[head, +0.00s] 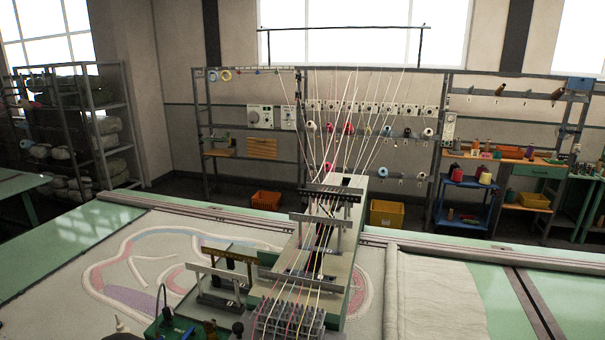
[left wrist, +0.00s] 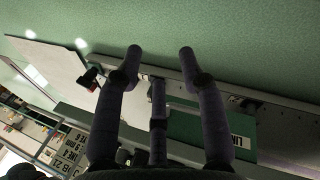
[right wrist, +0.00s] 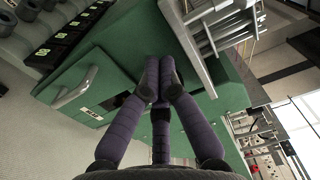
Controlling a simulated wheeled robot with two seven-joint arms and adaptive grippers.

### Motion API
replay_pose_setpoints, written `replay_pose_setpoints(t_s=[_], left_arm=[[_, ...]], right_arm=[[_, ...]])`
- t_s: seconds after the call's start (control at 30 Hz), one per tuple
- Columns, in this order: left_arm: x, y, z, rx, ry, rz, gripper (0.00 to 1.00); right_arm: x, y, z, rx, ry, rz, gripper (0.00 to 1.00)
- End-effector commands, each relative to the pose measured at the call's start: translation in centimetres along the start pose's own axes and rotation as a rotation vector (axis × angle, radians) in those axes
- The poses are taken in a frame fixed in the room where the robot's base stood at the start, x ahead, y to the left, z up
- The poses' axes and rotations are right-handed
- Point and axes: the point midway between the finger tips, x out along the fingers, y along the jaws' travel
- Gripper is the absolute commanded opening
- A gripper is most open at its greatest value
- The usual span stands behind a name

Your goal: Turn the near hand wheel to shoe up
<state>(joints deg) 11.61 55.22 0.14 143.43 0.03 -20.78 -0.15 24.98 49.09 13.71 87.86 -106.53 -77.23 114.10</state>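I cannot make out the near hand wheel for certain in any view. In the head view, a green control box (head: 172,328) with small knobs stands at the bottom, and a black ball knob (head: 238,328) is to its right. The presser shoe is not clearly seen. My right gripper (right wrist: 159,68) has its fingertips together in front of a green housing (right wrist: 215,100); I see nothing between them. A silver bar handle (right wrist: 75,90) is on that housing, left of the fingers and apart from them. My left gripper (left wrist: 160,52) has its fingers spread and empty, near a grey rail.
The gantry beam (head: 345,225) with threaded yarns crosses the cloth-covered table. A block of yarn guides (head: 290,318) stands at the front. The left wrist view shows a grey rail (left wrist: 270,98) and a small red and black part (left wrist: 90,78) beyond the fingers.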

Motion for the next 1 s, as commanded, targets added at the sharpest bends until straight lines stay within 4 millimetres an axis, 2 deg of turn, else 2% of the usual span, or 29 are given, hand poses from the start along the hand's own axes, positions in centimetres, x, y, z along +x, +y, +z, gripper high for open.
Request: replay_pose_setpoints(t_s=[0.03, 0.17, 0.57, 1.0], left_arm=[[0.0, 0.0, 0.0, 0.000, 0.000, 0.000, 0.40], [0.0, 0.0, 0.0, 0.000, 0.000, 0.000, 0.40], [-0.4, 0.1, 0.0, 0.000, 0.000, 0.000, 0.40], [0.0, 0.0, 0.0, 0.000, 0.000, 0.000, 0.40]], right_arm=[[-0.2, 0.0, -0.6, -0.006, 0.014, 0.006, 0.00], [-0.2, 0.0, -0.5, -0.006, 0.014, 0.006, 0.00], [-0.4, -0.3, 0.3, -0.005, 0.012, 0.005, 0.00], [-4.6, -0.2, 0.5, -0.002, 0.007, 0.002, 0.00]])
